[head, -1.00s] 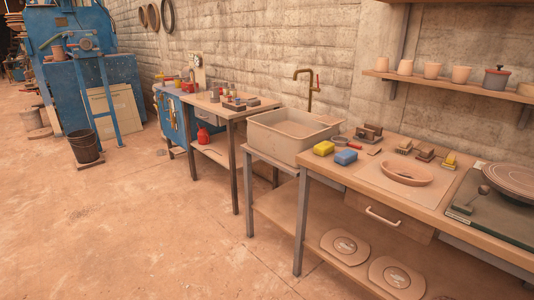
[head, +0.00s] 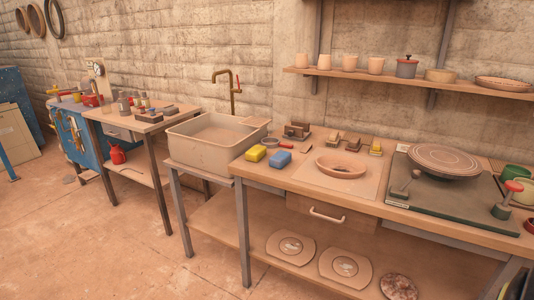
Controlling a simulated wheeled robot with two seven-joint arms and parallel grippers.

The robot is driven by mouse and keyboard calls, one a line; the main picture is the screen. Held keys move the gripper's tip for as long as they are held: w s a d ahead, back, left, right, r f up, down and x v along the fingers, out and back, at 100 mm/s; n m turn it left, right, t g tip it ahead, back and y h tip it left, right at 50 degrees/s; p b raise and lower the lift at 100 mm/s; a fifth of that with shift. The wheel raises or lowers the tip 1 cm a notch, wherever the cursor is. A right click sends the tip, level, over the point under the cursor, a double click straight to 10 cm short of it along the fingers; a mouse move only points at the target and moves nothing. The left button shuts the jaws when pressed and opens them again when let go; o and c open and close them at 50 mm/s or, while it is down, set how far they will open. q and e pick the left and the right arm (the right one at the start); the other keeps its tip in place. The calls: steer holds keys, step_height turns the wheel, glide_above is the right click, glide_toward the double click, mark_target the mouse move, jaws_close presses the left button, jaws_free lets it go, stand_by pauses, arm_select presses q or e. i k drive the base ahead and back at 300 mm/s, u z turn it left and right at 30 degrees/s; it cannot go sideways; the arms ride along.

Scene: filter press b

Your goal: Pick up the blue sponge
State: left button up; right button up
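The blue sponge (head: 280,159) lies on the wooden workbench (head: 300,183) near its left end, in the head view. A yellow sponge (head: 255,153) lies just to its left, close beside it. Nothing covers the blue sponge. Neither of my grippers shows in the head view.
A sink (head: 215,140) with a brass tap stands left of the sponges. A clay bowl (head: 342,165) on a board, small brushes (head: 375,147) and a round wheel plate (head: 444,160) are to the right. A shelf (head: 420,77) hangs above. Floor (head: 110,240) at front left is clear.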

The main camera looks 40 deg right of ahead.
mark_target(279, 160)
steer(key=i, duration=2.15)
